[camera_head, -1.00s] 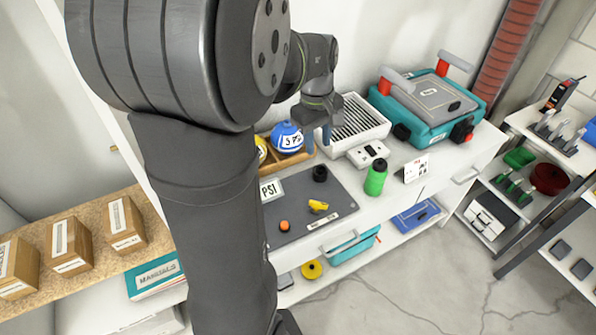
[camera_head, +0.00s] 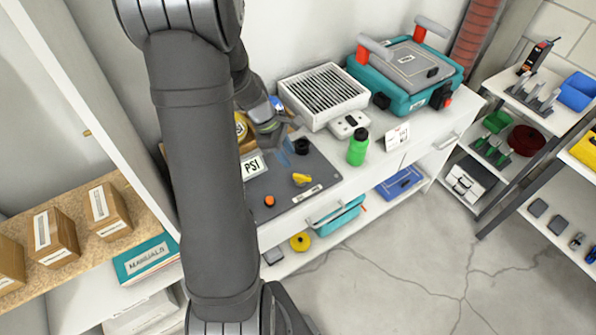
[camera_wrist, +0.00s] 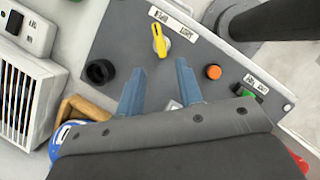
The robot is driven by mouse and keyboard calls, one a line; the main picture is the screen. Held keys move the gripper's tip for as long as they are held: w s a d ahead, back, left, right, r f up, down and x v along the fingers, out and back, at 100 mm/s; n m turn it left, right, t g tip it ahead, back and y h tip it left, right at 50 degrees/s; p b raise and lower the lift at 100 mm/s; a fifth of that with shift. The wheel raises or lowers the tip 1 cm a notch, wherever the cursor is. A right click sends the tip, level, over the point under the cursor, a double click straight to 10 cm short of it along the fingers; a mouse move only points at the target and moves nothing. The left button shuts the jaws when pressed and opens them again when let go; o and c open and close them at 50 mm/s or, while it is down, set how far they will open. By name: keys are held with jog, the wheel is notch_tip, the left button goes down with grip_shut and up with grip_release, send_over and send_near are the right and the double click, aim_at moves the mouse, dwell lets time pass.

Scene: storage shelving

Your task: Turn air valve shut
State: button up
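The grey panel (camera_head: 325,172) lies on the white bench and carries a yellow lever (camera_head: 301,179), which I take to be the air valve. In the wrist view the lever (camera_wrist: 160,40) stands beside a small white label (camera_wrist: 172,25) whose text I cannot read surely. My gripper (camera_wrist: 160,82) is open, its two blue fingers apart with nothing gripped. It is over the panel, short of the lever, which lies beyond the fingertips. In the head view my gripper (camera_head: 285,150) is partly hidden by my arm and blurred against the panel.
The panel also carries a black knob (camera_wrist: 100,72) and an orange button (camera_wrist: 213,72). A green bottle (camera_head: 358,147), a small white box (camera_head: 348,124), a vented white unit (camera_head: 325,92) and a teal case (camera_head: 405,75) stand nearby.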

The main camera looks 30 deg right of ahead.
aim_at(300, 175)
jog(key=x, duration=0.8)
jog(key=shift+f, duration=0.25)
jog(key=shift+d, duration=0.1)
grip_shut()
